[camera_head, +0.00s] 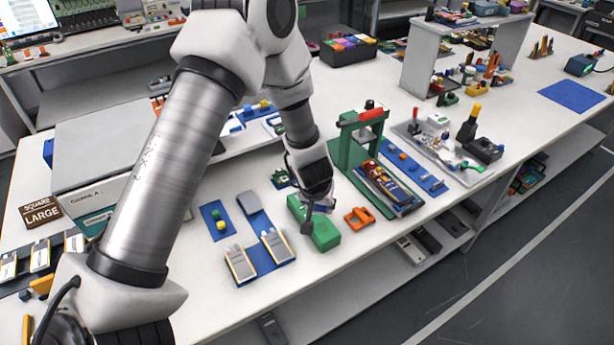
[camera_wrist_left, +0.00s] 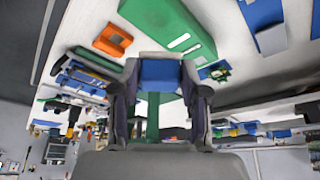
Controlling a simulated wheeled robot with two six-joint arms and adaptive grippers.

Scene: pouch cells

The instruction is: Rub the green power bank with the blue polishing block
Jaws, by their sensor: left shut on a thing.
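The green power bank (camera_head: 325,235) lies on the white table near its front edge, and my left gripper (camera_head: 318,203) is over it, covering part of its top. In the left wrist view the power bank (camera_wrist_left: 165,18) shows two pale slots, beyond the fingertips. My left gripper (camera_wrist_left: 160,88) is shut on the blue polishing block (camera_wrist_left: 160,74), which sits between its two fingers. The block is hidden in the head view. I cannot tell whether it touches the power bank. My right gripper is not in view.
An orange part (camera_head: 359,217) lies just right of the power bank. A green press (camera_head: 346,150) stands behind it. Blue mats with grey pouch cells (camera_head: 240,263) lie to the left. The table's front edge is close.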

